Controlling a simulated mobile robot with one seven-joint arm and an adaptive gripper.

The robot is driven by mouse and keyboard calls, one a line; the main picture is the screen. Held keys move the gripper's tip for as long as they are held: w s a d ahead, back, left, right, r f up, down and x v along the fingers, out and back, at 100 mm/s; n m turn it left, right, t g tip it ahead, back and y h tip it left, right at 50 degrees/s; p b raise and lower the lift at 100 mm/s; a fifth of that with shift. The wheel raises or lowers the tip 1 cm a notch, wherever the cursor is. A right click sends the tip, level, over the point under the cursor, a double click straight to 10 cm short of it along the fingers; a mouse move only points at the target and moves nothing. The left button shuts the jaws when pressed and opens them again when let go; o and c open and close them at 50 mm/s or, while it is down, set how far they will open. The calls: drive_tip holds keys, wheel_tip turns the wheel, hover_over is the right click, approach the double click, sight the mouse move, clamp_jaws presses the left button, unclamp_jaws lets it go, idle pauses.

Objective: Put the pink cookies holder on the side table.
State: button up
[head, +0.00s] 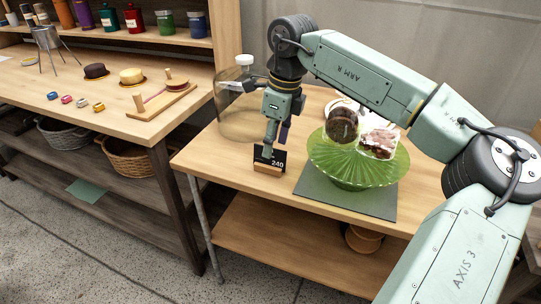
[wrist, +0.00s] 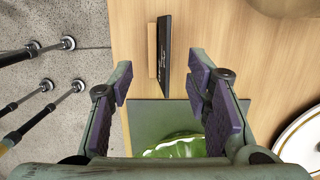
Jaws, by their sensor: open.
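I cannot make out a thing that is clearly a pink cookies holder. A small black card reading 240 in a wooden holder (head: 268,168) stands at the table's near left edge; the card and its wooden base (wrist: 153,50) also show in the wrist view. My gripper (head: 276,140) is open and empty, pointing down close above and behind this card. A green glass stand (head: 345,172) to the right holds a dark brown item and a pink-and-brown item.
A large glass jar (head: 238,112) stands behind my gripper. The green stand rests on a grey mat (head: 378,207). The left table (head: 60,88) holds cakes, small coloured items and a wooden pegged piece with pink on it (head: 165,97). Baskets (head: 128,157) sit below.

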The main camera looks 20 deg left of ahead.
drive_tip(key=r, duration=0.4)
drive_tip(key=d+r, duration=0.1)
drive_tip(key=shift+r, duration=0.4)
